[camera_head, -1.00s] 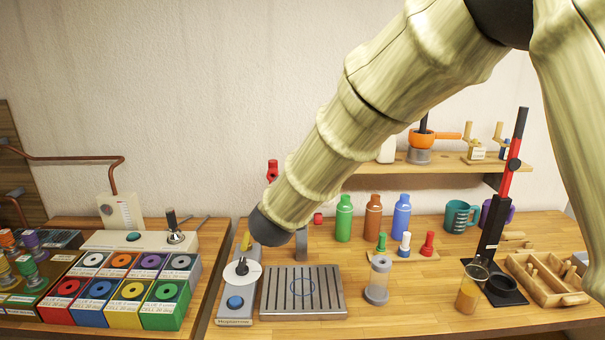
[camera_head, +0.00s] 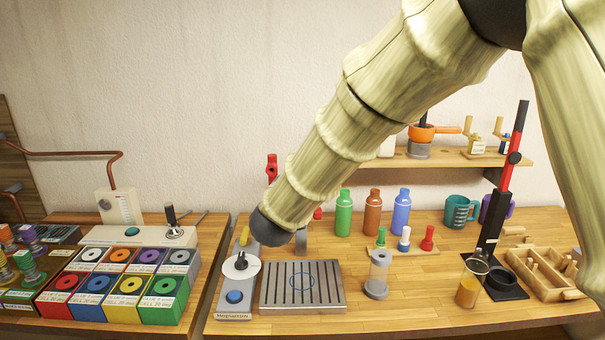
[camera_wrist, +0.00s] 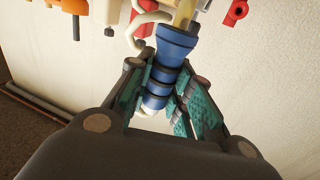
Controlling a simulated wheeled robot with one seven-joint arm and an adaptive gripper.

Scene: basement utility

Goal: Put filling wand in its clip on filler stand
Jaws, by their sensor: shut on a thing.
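My gripper (camera_wrist: 163,95) is shut on a blue ribbed handle, which I take to be the filling wand (camera_wrist: 172,52). The wand points up and away in the wrist view, with a yellowish part beyond its flared end. A pale hose (camera_wrist: 141,22) loops to its left. Pale upright parts stand behind the wand at the top edge; I cannot tell whether they are the filler stand, and no clip can be made out. In the head view my gripper and the wand are hidden behind my arm.
Green, brown and blue bottles (camera_head: 401,213) stand behind. In the wrist view, a red fitting (camera_wrist: 236,12) is near the wand's right.

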